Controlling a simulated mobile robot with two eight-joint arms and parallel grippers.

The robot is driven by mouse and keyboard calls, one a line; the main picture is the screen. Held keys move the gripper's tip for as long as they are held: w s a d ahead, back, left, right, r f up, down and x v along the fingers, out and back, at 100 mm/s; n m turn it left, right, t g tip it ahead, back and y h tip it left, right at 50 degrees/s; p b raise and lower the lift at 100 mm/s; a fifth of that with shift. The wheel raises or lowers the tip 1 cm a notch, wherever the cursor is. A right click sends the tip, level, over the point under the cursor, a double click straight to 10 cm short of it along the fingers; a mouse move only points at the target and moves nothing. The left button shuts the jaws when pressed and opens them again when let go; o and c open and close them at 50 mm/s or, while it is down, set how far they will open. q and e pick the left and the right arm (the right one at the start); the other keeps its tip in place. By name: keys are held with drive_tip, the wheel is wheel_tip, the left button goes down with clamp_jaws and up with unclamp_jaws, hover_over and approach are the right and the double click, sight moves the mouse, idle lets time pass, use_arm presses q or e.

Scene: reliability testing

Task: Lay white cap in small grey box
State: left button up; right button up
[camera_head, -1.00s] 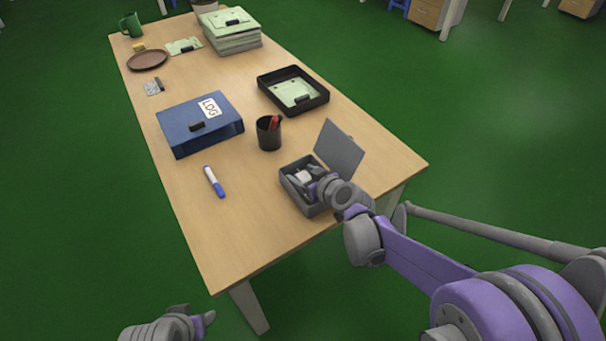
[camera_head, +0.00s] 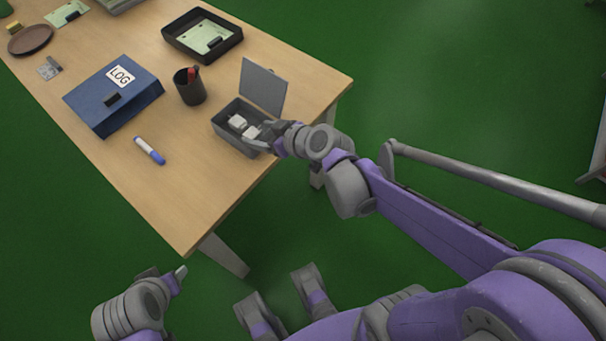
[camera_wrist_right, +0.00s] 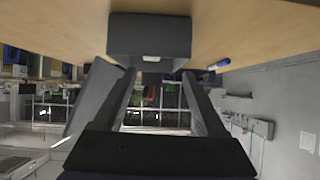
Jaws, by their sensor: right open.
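The small grey box (camera_head: 228,139) stands open near the table's right corner, its lid (camera_head: 264,88) raised at the back. Two small white pieces lie inside it: one farther left (camera_head: 237,121) and one beside my right gripper's fingers (camera_head: 251,132). I cannot tell which is the white cap. My right gripper (camera_head: 266,132) is open at the box's right side, partly hiding its inside. In the right wrist view the open fingers (camera_wrist_right: 158,80) point at the grey box (camera_wrist_right: 150,32), with a bit of white at its edge. My left gripper (camera_head: 166,273) is off the table's front, apart from everything.
A black pen cup (camera_head: 190,90) stands just behind the box. A marker (camera_head: 149,150), a blue LOG binder (camera_head: 112,98) and a black tray (camera_head: 174,42) are farther left and back. The table front (camera_head: 190,195) is clear.

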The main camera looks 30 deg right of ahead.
drive_tip(key=s+d+f+m+g+h, duration=0.1)
drive_tip(key=s+f+m+g+h, duration=0.1)
drive_tip(key=s, duration=0.8)
drive_tip(key=s+d+f+m+g+h, duration=0.2)
drive_tip(key=s+g, duration=0.1)
drive_tip(key=s, duration=0.7)
drive_tip(key=shift+d+f+g+h, duration=0.3)
drive_tip(key=shift+f+g, duration=0.1)
drive_tip(key=shift+r, duration=0.1)
